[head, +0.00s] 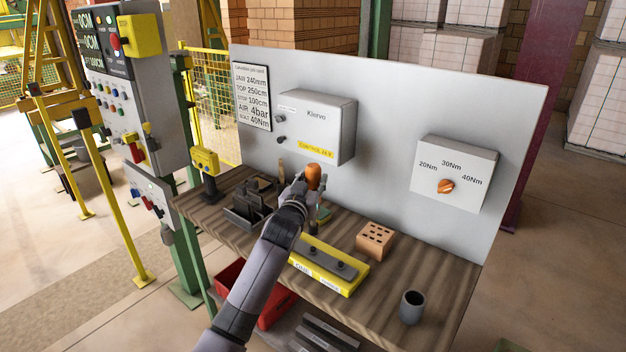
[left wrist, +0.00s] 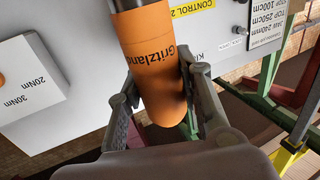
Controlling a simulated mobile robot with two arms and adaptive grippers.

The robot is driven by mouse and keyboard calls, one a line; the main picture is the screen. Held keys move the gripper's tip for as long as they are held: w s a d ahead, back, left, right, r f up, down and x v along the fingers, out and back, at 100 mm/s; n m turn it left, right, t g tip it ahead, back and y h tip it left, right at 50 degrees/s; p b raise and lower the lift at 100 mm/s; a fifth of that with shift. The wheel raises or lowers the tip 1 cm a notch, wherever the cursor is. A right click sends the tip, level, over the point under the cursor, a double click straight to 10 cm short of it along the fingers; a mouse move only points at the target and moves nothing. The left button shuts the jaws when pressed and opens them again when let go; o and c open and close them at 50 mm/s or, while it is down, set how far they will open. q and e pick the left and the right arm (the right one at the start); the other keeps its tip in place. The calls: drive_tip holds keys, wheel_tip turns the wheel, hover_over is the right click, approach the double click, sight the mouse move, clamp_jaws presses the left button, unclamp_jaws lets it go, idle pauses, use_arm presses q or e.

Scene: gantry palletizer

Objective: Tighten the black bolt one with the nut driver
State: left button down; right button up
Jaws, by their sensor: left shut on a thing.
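My left gripper (head: 307,188) is shut on the orange tool, which appears to be the nut driver (head: 314,176), above the back part of the workbench. In the left wrist view the fingers (left wrist: 158,88) close on both sides of its orange handle (left wrist: 158,60), marked "Gritzland", with a dark grey part beyond. A yellow block (head: 350,285) on the bench carries a dark plate with two dark bolts. The bolt nearer the "ONE" label (head: 308,249) is at the left, apart from the tool. My right gripper is not in view.
A brick with holes (head: 375,240) and a grey cup (head: 412,307) stand on the bench (head: 440,275). A dark fixture (head: 248,207) is at the left. Behind, a panel holds a control box (head: 318,125) and a torque dial (head: 446,186). The front right bench is mostly clear.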

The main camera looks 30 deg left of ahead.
use_arm(q)
drive_tip(key=shift+f+b, duration=0.4)
drive_tip(key=shift+f, duration=0.2)
drive_tip(key=shift+f+b, duration=1.1)
drive_tip(key=shift+f, duration=0.95)
drive_tip(key=shift+f+b, duration=0.45)
drive_tip(key=shift+f, duration=0.5)
drive_tip(key=shift+s+f, duration=0.15)
drive_tip(key=shift+f, duration=0.3)
drive_tip(key=shift+d+f, duration=0.1)
drive_tip(key=shift+f, duration=0.15)
idle(0.7)
